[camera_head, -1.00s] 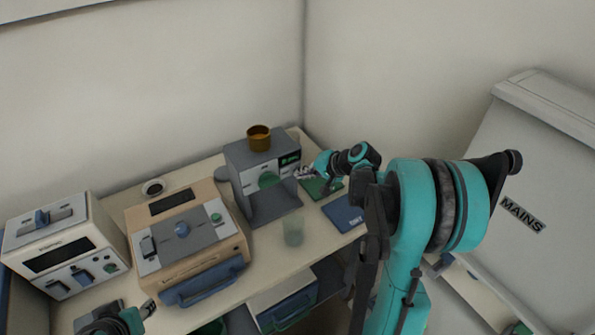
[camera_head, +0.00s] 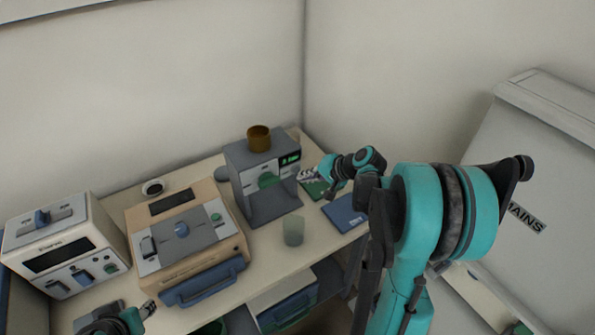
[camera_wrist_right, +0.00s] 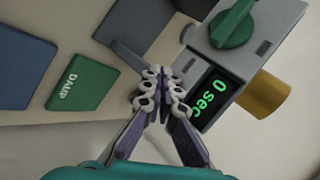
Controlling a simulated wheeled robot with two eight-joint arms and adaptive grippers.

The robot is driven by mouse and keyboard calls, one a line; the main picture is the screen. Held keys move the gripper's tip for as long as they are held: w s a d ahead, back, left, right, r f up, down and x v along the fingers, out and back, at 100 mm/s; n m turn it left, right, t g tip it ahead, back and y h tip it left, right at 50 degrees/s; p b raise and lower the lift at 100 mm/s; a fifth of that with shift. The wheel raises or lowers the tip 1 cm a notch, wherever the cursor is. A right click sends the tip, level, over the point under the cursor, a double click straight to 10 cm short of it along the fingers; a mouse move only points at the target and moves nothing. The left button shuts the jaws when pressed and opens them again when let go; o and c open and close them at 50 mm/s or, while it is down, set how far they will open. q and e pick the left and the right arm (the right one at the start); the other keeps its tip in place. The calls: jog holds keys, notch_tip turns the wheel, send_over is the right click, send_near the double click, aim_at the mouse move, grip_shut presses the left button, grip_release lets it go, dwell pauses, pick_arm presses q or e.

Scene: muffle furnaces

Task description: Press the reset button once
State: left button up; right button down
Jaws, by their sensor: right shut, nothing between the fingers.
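A grey machine (camera_head: 262,196) with a green dial stands at the back right of the bench. Its lit display (camera_head: 290,158) reads "0 sec" in the right wrist view (camera_wrist_right: 208,96). My right gripper (camera_head: 306,175) is shut and empty, just right of the machine's front. In the wrist view its fingertips (camera_wrist_right: 160,80) appear beside the display; contact cannot be told. My left gripper (camera_head: 148,308) is low at the left, its jaw state unclear.
A brown cup (camera_head: 258,138) is on the machine's top. A translucent beaker (camera_head: 293,231) stands in front. Green "DAMP" (camera_wrist_right: 80,84) and blue (camera_head: 345,213) mats lie to the right. A beige box (camera_head: 185,240) and white box (camera_head: 62,247) stand at the left.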

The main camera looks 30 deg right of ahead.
jog(key=s, duration=0.5)
jog(key=shift+d, duration=0.2)
dwell(0.7)
